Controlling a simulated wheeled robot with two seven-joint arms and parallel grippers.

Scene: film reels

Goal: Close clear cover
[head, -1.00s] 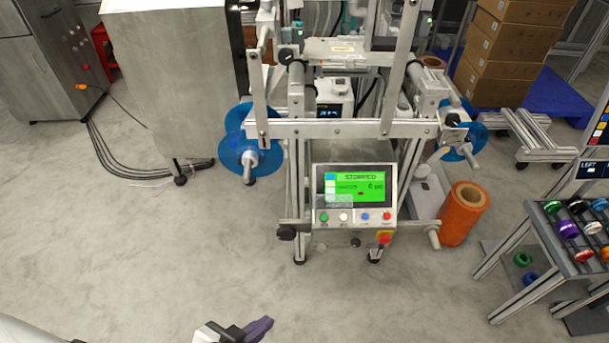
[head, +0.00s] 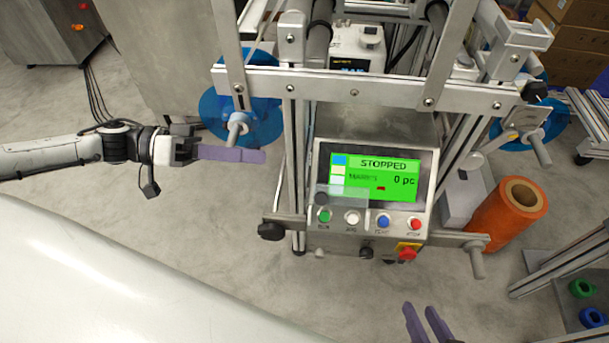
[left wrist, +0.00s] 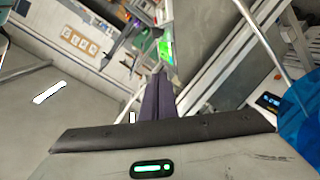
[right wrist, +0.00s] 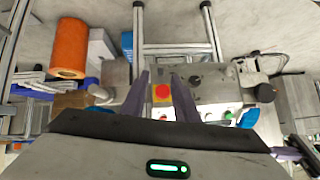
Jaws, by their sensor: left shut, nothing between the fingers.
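The machine's control panel (head: 430,205) has a green screen (head: 361,178) reading "STOPPED" and "0 pc". A small see-through cover (head: 345,196) stands raised over the lower left of the screen, and the green button (head: 323,215) below it looks exposed. My left gripper (head: 262,157) is shut and empty, left of the panel and apart from it. Its purple fingers lie together in the left wrist view (left wrist: 157,98). My right gripper (head: 420,312) is open and empty, below the panel's right side. The right wrist view shows its fingers apart (right wrist: 160,82), with the panel beyond them.
A red emergency button (head: 407,253) sits low on the panel's right. A black knob (head: 271,231) sticks out at the lower left. Blue reels (head: 240,110) flank the machine frame. An orange roll (head: 508,213) stands right. The floor in front is clear.

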